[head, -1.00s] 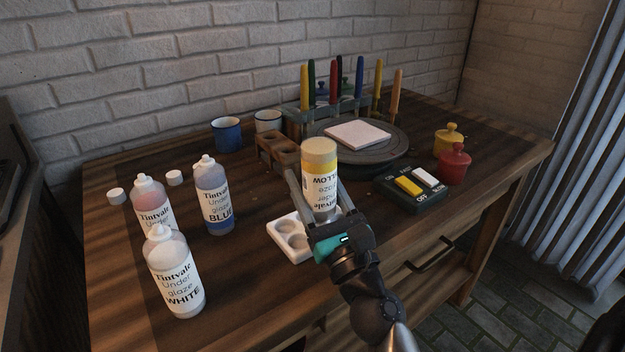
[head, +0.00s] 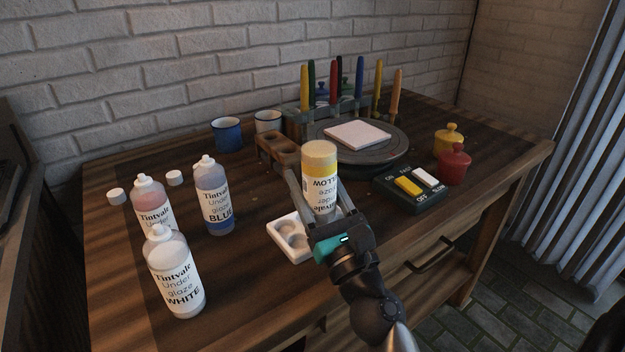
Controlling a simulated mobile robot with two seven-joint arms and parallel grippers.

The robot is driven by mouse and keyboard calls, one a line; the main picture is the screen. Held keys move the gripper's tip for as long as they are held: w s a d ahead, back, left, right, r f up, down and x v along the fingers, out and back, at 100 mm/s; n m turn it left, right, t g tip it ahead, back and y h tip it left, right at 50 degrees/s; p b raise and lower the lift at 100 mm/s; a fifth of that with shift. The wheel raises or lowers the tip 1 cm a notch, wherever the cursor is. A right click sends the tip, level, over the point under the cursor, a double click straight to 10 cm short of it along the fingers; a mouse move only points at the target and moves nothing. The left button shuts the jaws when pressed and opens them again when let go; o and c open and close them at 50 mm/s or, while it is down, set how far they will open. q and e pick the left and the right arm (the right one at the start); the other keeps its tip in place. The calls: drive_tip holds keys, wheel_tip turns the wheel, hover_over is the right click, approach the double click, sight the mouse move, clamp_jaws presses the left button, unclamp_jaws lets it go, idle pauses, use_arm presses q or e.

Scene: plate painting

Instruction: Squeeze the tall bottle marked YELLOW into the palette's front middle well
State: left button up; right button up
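The tall bottle marked YELLOW (head: 320,172) is upside down, its label inverted and its base up. My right gripper (head: 318,196) is shut on it and holds it over the right part of the white palette (head: 285,222). The bottle's nozzle end is hidden behind the gripper. Two palette wells show at the left; the others are hidden by the bottle and gripper, so I cannot tell which well is under the nozzle. My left gripper is not in view.
Bottles marked BLUE (head: 213,196) and WHITE (head: 175,272) and a pinkish bottle (head: 153,206) stand at the left. A wooden rack (head: 275,147) is behind the palette. A turntable (head: 378,152) holds a square tile (head: 357,133). A switch box (head: 410,190) is at the right.

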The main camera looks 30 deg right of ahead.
drive_tip(key=shift+r, duration=0.15)
wheel_tip(320, 180, up, 5)
drive_tip(key=p, duration=0.5)
idle(0.3)
